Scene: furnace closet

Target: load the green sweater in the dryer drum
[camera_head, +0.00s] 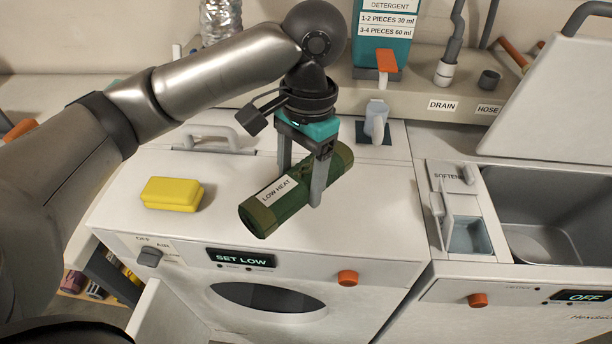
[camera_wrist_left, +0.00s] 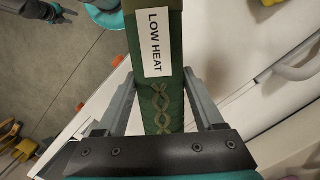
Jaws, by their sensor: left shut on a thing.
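The green sweater (camera_head: 275,211) is a rolled bundle with a white LOW HEAT label, above the dryer's white top. My left gripper (camera_head: 314,188) is shut on it, one finger on each side. In the left wrist view the sweater (camera_wrist_left: 158,85) runs between the two fingers of the left gripper (camera_wrist_left: 164,105). I cannot tell whether the sweater touches the dryer top. The dryer (camera_head: 225,277) has a SET LOW display and a dark oval drum opening (camera_head: 266,297) low on its front. An open white door (camera_head: 157,316) appears at the opening's left. My right gripper is not clearly in view.
A yellow sponge-like block (camera_head: 172,193) lies on the dryer top at left. A teal detergent box (camera_head: 381,42) is on the back ledge. At right is an open washer (camera_head: 547,213) with a softener drawer.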

